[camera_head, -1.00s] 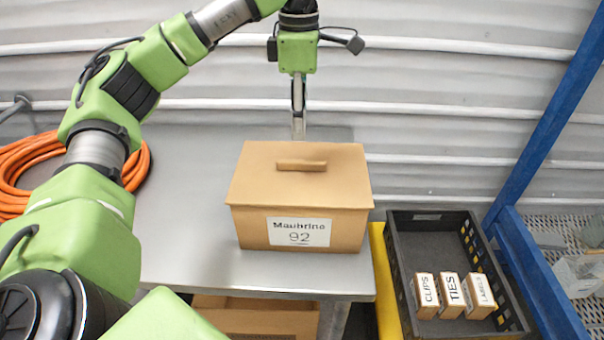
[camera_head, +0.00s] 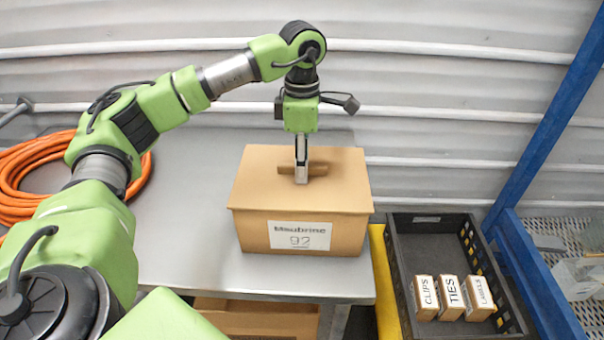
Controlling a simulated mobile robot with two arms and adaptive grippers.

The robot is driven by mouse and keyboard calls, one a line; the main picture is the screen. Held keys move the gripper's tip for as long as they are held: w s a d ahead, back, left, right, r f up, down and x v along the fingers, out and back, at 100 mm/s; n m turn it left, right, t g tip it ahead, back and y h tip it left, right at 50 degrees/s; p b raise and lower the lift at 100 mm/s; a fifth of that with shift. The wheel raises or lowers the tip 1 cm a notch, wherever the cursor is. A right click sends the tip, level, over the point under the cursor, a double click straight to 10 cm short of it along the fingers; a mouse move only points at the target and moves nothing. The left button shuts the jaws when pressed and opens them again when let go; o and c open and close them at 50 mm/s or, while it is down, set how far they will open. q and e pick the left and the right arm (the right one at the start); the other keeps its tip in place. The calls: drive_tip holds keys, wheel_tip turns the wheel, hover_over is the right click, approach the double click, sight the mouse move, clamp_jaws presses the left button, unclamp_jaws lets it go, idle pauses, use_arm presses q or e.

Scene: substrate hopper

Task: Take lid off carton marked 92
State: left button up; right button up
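The carton marked 92 (camera_head: 255,232) is a tan box with a white label on its front. It stands on the grey metal table with its flat tan lid (camera_head: 245,185) on top. The lid has a bar-shaped handle (camera_head: 318,169) in its middle. My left gripper (camera_head: 301,179) points straight down at the handle, and its finger covers the handle's middle. The fingers line up edge-on to the camera, so the gap between them is hidden. My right gripper is not in view.
An orange coiled hose (camera_head: 35,160) lies on the table (camera_head: 190,215) at the left. A black crate (camera_head: 430,235) with several small labelled boxes stands at the right, beside a blue frame (camera_head: 535,150). An open tan box (camera_head: 255,315) sits below the table's front edge.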

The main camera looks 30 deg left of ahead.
use_arm(q)
clamp_jaws()
drive_tip(key=shift+r, duration=0.15)
drive_tip(key=shift+r+b, duration=0.3)
drive_tip(key=shift+b, duration=0.05)
wheel_tip(320, 180, up, 2)
drive_tip(key=shift+w+r+b, duration=0.1)
drive_tip(key=shift+b, duration=0.55)
drive_tip(key=s+d+r+b, duration=0.1)
drive_tip(key=s+d+r, duration=0.7)
drive_tip(key=d+r, duration=0.2)
drive_tip(key=shift+s+d, duration=0.4)
drive_tip(key=shift+d, duration=0.15)
